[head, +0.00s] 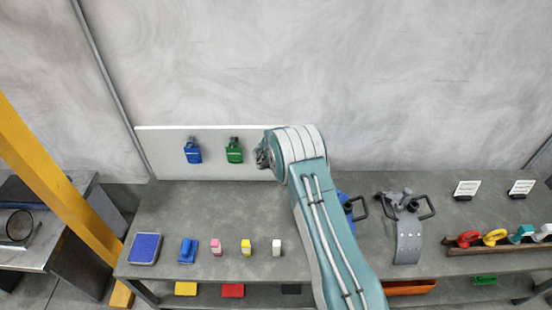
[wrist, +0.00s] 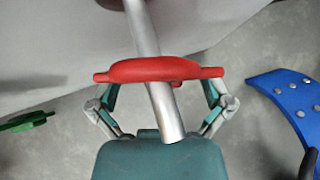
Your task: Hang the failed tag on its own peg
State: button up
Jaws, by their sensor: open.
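A red tag (wrist: 130,70) lies between the fingers of my gripper (wrist: 160,94) in the wrist view. A bare metal peg (wrist: 165,115) runs under the tag's top bar and comes out on the near side, so the tag appears to be around the peg. My gripper is open, one finger near each end of the red bar; whether they touch it I cannot tell. In the head view my gripper (head: 263,156) is at the right part of the white board (head: 165,165), and my arm hides the red tag. A blue tag (head: 193,151) and a green tag (head: 234,150) hang on the board.
Below, the grey bench (head: 225,210) holds a blue pad (head: 145,248), small coloured blocks and a grey clamp-like part (head: 408,235). A rack (head: 490,248) with coloured pieces stands at right. A blue curved part (wrist: 285,95) shows at right in the wrist view.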

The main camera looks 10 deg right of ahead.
jog(key=v, duration=1.2)
jog(key=s+d+r+m+g+h, duration=0.1)
jog(key=s+d+r+m, duration=0.3)
jog(key=s+r+m, duration=0.6)
jog(key=s+d+r+m+g, duration=0.1)
jog(key=s+d+r+m, duration=0.4)
jog(key=r, duration=0.8)
jog(key=s+a+r+m+y, duration=0.1)
jog(key=s+a+m, duration=0.1)
jog(key=s+m, duration=0.3)
jog(key=s+a+r+m+y, duration=0.1)
jog(key=s+m, duration=0.4)
jog(key=s, duration=0.7)
jog(key=s+a+r+m+y, duration=0.2)
jog(key=s+m, duration=0.3)
jog(key=s, duration=0.4)
jog(key=shift+a+r+m+y, duration=0.35)
jog(key=shift+r+m+y, duration=0.05)
jog(key=shift+r+y, duration=0.15)
